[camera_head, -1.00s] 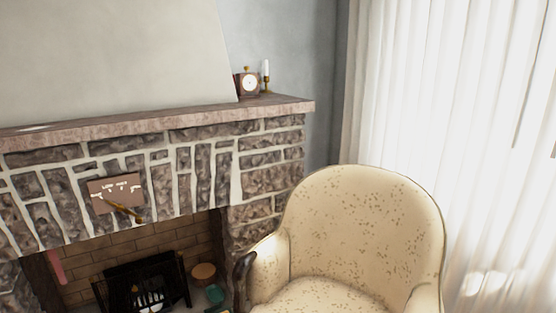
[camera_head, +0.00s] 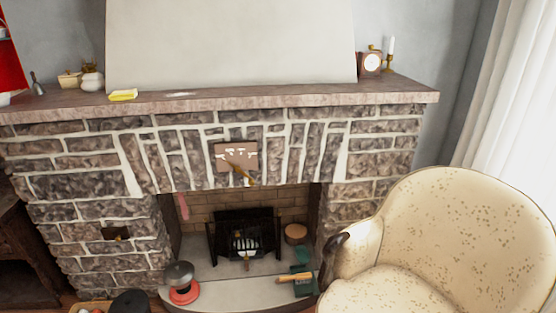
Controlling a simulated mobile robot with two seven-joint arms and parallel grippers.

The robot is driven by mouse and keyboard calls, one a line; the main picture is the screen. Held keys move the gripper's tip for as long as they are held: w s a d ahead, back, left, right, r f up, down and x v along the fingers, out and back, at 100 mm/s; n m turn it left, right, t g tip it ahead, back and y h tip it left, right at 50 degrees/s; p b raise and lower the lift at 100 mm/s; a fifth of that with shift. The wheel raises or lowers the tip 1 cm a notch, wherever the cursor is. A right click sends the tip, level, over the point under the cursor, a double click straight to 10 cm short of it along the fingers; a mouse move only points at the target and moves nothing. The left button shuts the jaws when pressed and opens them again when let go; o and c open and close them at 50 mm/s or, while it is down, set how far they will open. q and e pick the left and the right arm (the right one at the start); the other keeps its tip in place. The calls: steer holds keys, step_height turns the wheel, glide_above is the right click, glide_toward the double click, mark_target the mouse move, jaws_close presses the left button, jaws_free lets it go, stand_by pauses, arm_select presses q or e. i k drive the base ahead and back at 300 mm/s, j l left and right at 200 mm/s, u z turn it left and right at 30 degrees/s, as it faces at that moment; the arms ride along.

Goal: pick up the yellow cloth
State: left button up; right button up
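The yellow cloth (camera_head: 123,95) is a small, flat folded piece lying on the left part of the stone mantel shelf (camera_head: 220,103), near its front edge. Neither of my grippers shows in the head view, and nothing touches the cloth.
A white pot (camera_head: 92,81) and a small box (camera_head: 69,79) stand left of the cloth. A clock (camera_head: 371,64) and a candlestick (camera_head: 388,58) stand at the mantel's right end. A cream armchair (camera_head: 440,240) blocks the right front. A red-based object (camera_head: 181,284) and a green box (camera_head: 303,283) sit on the hearth.

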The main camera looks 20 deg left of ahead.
mark_target(131, 94)
steer(key=u, duration=1.65)
steer(key=i+u, duration=0.15)
steer(key=i+l, duration=0.05)
steer(key=i, duration=0.05)
